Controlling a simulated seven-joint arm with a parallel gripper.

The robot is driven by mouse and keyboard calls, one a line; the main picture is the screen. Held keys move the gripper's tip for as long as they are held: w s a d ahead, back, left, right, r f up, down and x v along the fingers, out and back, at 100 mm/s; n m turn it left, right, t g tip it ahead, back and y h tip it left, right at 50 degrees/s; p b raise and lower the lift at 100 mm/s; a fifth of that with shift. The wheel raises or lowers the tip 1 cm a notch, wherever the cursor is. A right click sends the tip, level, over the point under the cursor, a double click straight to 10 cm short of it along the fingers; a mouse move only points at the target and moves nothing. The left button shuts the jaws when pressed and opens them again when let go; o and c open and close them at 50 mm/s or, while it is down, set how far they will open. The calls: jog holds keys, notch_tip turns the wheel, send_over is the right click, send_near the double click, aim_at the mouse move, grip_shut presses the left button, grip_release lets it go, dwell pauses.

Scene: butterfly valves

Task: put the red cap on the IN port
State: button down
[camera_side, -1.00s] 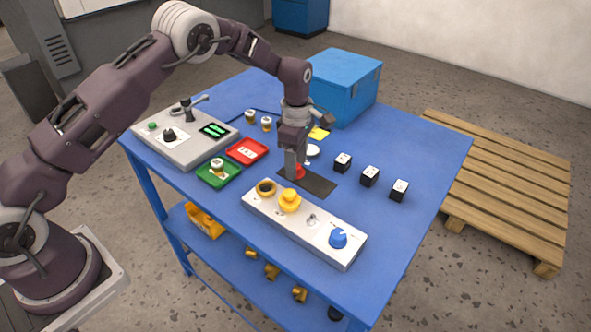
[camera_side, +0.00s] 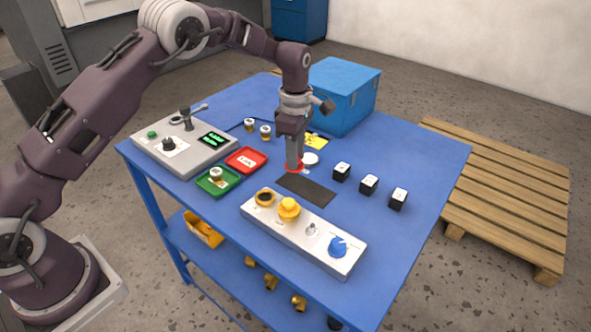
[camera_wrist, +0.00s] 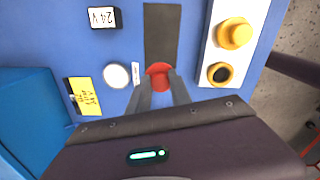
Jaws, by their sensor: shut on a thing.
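My gripper (camera_side: 293,162) points straight down and is shut on the red cap (camera_wrist: 159,76), a round cap seen between the fingertips in the wrist view. In the side view the red cap (camera_side: 294,167) is mostly hidden by the fingers. It is at the far end of a dark mat (camera_side: 306,189); I cannot tell whether it touches the table. The white panel (camera_side: 322,247) stands nearer the side camera. It has a yellow ring with a dark open hole (camera_side: 265,197) and a yellow domed piece (camera_side: 289,208). I cannot read which port is IN.
A white disc (camera_side: 309,158) lies close beside the gripper. Several black-and-white cubes (camera_side: 369,184) stand to the right. Red (camera_side: 246,160) and green (camera_side: 218,181) trays and a grey control box (camera_side: 184,150) are left. A blue bin (camera_side: 345,95) stands behind.

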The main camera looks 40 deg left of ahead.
jog(key=r, duration=0.2)
jog(key=s+r, duration=0.1)
jog(key=r, duration=0.1)
jog(key=shift+s+r, duration=0.1)
jog(key=shift+r, duration=0.1)
jog(key=s, duration=0.6)
jog(key=s+f, duration=0.1)
jog(key=s, duration=0.2)
jog(key=shift+s, duration=0.3)
jog(key=shift+s+f, duration=0.15)
jog(key=shift+f, duration=2.05)
jog(key=shift+f, duration=0.15)
jog(key=c, duration=0.6)
grip_release()
